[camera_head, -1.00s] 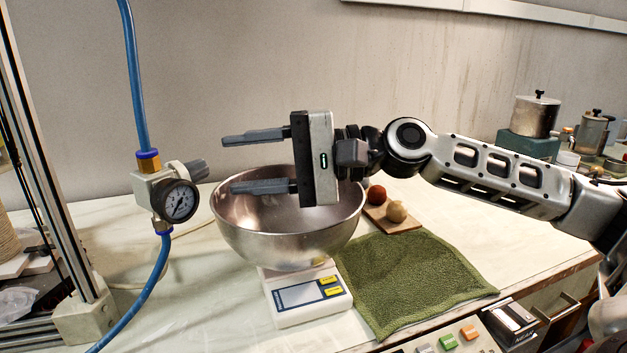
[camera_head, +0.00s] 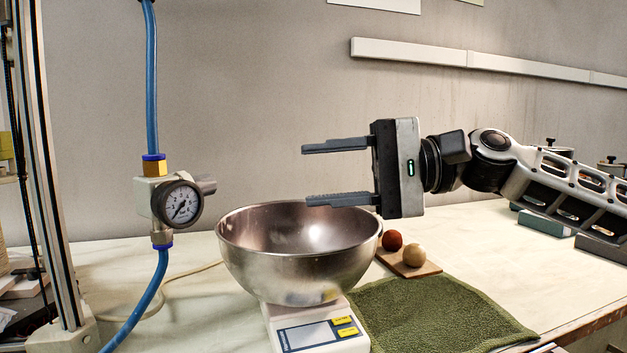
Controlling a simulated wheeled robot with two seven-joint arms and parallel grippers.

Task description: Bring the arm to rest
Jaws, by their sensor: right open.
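My right gripper (camera_head: 338,172) comes in from the right and points left. Its two grey fingers are spread wide apart, one above the other, with nothing between them. In the picture it shows just above the right part of a steel bowl (camera_head: 270,262). The lower finger overlaps the wall behind the bowl's rim and appears clear of the bowl. The bowl stands on a white scale (camera_head: 322,334) with yellow buttons. My left gripper does not show.
A pressure gauge (camera_head: 179,203) on a blue hose (camera_head: 152,85) hangs left of the bowl. Right of it, a red ball (camera_head: 392,240) and a tan ball (camera_head: 413,255) sit on a small board. A green towel (camera_head: 440,315) lies in front. Lidded pots stand behind my arm.

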